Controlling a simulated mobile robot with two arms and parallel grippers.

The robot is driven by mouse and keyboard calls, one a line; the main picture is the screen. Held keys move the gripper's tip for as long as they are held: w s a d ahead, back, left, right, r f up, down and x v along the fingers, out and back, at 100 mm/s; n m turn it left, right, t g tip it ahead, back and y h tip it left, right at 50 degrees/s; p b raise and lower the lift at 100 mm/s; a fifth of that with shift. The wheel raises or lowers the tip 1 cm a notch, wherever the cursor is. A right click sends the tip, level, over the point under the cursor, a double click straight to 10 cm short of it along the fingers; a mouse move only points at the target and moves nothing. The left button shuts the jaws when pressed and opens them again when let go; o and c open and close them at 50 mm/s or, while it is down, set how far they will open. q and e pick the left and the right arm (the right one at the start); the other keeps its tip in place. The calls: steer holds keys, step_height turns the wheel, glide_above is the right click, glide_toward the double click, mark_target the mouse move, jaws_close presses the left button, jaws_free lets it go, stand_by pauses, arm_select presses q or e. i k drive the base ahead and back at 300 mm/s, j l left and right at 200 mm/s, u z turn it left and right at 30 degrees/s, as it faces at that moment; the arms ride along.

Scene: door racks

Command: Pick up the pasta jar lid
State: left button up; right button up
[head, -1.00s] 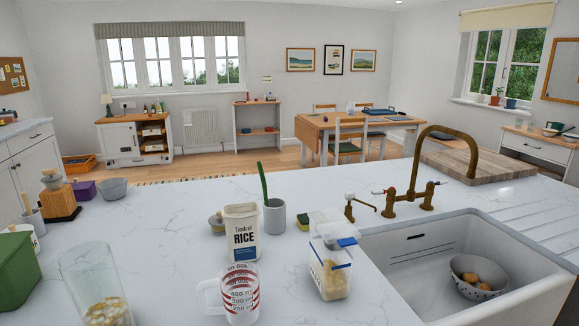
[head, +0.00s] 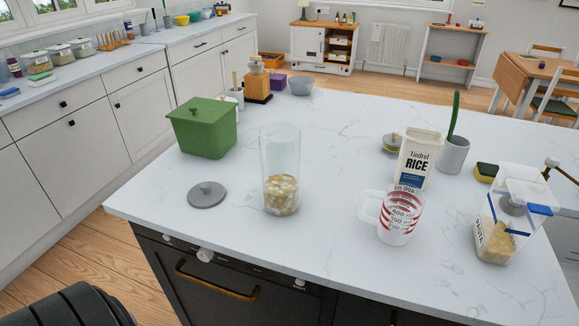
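A round grey lid with a small knob (head: 206,195) lies flat on the white marble worktop (head: 330,240), near its front left edge. To its right a tall clear glass jar (head: 280,160) stands upright and open, with pale pasta-like pieces in the bottom. A second round lid with a wooden-looking knob (head: 393,143) lies farther back, beside the rice pack. I cannot read a label on either lid. Neither of my grippers is in view. A black ribbed part at the bottom left seems to be mine.
A green lidded bin (head: 203,126) stands behind the grey lid. A measuring jug (head: 398,216), a rice pack (head: 418,158) and a clear clip-top box (head: 505,225) stand to the right. The worktop around the grey lid is clear. Dark cabinet fronts (head: 230,285) drop below the edge.

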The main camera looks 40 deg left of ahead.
mark_target(206, 194)
steer(key=u, duration=1.7)
